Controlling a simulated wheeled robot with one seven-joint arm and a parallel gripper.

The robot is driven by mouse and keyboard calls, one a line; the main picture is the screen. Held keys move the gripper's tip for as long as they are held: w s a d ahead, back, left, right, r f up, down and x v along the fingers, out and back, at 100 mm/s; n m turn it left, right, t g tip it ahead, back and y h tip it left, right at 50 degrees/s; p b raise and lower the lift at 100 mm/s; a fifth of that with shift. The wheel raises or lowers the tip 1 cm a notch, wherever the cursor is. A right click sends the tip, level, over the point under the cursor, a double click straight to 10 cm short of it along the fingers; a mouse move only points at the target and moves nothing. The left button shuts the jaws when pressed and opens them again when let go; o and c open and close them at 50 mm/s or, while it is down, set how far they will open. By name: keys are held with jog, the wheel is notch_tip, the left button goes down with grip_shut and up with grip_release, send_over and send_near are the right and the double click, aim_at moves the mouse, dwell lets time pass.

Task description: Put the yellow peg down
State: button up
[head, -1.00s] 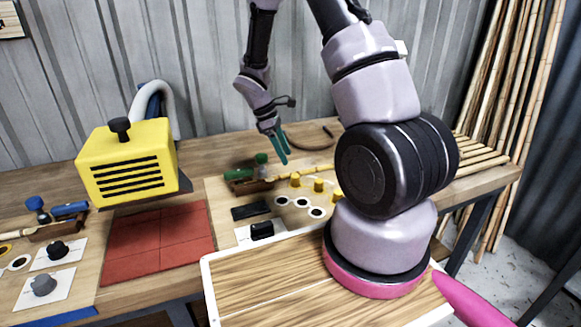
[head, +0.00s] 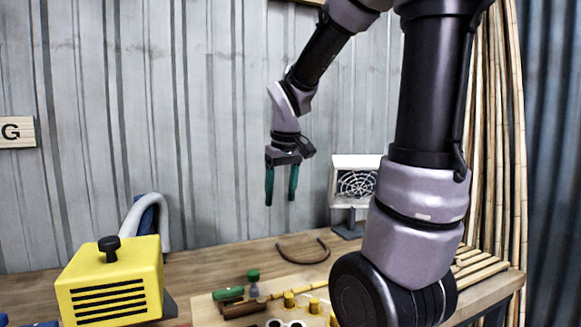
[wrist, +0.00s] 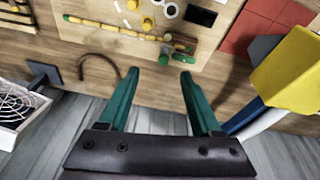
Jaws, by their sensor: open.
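Yellow pegs stand on the light wooden board (head: 205,312). One yellow peg (head: 289,299) shows near the middle of the head view and another yellow peg (head: 314,305) to its right. In the wrist view a yellow peg (wrist: 147,23) stands close beside a thin rattan stick (wrist: 100,25), with another yellow peg (wrist: 132,4) at the top edge. My gripper (head: 280,200) is open and empty, well above the bench, fingers pointing down. In the wrist view nothing is between the fingers of my gripper (wrist: 158,77).
A yellow box-shaped machine (head: 112,280) with a grey hose stands at the left. A bent rattan piece (head: 303,258) lies behind the board. A fan-like heater (head: 356,185) stands at the back. Bamboo poles (head: 495,130) lean at the right. The air around my gripper is clear.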

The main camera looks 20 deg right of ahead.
jog(key=s+a+r+m+t+y, duration=0.2)
jog(key=s+r+m+t, duration=0.2)
jog(key=s+r+m, duration=0.2)
jog(key=s+r, duration=0.2)
jog(key=s, duration=0.2)
jog(key=shift+s+r, duration=0.15)
jog(key=shift+s, duration=0.15)
jog(key=shift+w, duration=0.15)
jog(key=shift+c, duration=0.2)
dwell(0.4)
